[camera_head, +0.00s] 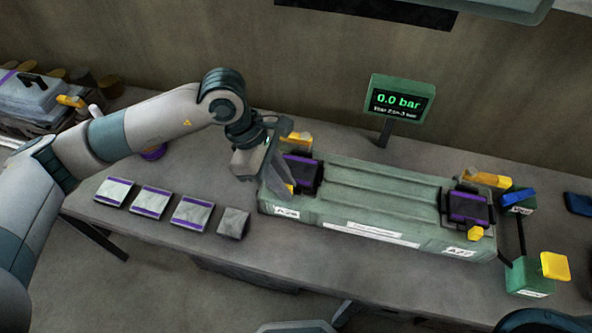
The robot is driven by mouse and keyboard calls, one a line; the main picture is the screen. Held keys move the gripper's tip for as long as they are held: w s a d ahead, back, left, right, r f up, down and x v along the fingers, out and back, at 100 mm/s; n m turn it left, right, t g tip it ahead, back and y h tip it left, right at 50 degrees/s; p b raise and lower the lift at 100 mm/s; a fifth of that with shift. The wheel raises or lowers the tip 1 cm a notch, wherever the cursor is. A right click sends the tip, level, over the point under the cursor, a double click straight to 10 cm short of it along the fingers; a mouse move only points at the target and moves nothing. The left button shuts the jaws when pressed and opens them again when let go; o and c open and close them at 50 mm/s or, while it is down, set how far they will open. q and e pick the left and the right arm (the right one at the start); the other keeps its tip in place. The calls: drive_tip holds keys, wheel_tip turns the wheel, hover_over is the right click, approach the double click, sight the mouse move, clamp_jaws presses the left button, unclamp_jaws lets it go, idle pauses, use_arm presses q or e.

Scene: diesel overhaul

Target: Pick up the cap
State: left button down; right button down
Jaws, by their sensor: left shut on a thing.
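My left gripper (275,168) is at the left end of a long green fixture (375,195), close beside a black and purple block (302,174) there. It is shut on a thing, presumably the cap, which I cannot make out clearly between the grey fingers. A yellow piece (298,141) shows just behind the gripper, and a small yellow bit shows below the block. A second black and purple block (468,207) sits at the fixture's right end. My right gripper is not in view.
Several pale plates with purple edges (152,201) and a plain grey block (233,223) lie left of the fixture. A display reading 0.0 bar (400,102) stands behind. The bench front is clear.

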use_arm(q)
drive_tip(key=shift+r, duration=0.2)
idle(0.6)
drive_tip(key=shift+r, duration=0.25)
wheel_tip(320, 180, up, 3)
drive_tip(key=shift+r+p, duration=0.1)
drive_tip(key=shift+p, duration=0.2)
drive_tip(key=s+d+r, duration=0.6)
drive_tip(key=d+r, duration=0.1)
drive_tip(key=d, duration=0.2)
drive_tip(key=shift+s+d, duration=0.2)
drive_tip(key=shift+d, duration=0.2)
